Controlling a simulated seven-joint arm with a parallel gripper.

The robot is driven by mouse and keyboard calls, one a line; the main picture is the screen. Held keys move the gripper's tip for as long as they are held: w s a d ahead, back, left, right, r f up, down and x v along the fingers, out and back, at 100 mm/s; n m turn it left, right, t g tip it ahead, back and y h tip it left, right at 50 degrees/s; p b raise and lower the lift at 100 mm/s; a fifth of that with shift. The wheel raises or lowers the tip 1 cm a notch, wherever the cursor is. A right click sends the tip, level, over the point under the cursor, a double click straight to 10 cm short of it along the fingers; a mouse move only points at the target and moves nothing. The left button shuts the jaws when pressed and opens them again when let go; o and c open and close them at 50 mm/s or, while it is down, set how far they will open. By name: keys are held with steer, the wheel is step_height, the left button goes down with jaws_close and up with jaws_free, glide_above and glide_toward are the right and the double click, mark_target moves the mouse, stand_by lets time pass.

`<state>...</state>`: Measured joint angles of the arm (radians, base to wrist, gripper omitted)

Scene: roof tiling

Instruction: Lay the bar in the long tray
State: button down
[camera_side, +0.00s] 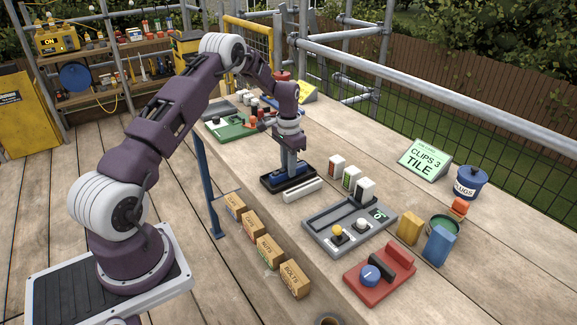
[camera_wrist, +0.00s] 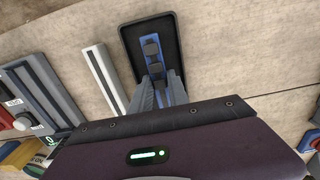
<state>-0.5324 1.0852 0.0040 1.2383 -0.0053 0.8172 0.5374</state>
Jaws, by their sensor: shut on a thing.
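The blue bar (camera_wrist: 147,58) has dark square blocks on its top and lies lengthwise over a long black tray (camera_wrist: 169,32), within its rim. In the side view the bar (camera_side: 298,172) shows inside the tray (camera_side: 268,186). My gripper (camera_wrist: 158,84) points down and is shut on the bar, near its middle. In the side view my gripper (camera_side: 291,165) is over the tray. The fingers hide part of the bar, and I cannot tell whether its underside touches the tray floor.
A white strip (camera_side: 302,191) lies close beside the tray. A grey panel (camera_side: 318,233) with knobs and three upright blocks (camera_side: 351,178) stand to the right. A red base (camera_side: 375,288) with a blue knob is nearer. A green board (camera_side: 228,130) lies behind.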

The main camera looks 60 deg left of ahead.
steer(key=c, duration=1.2)
jaws_free()
steer(key=shift+r, duration=3.5)
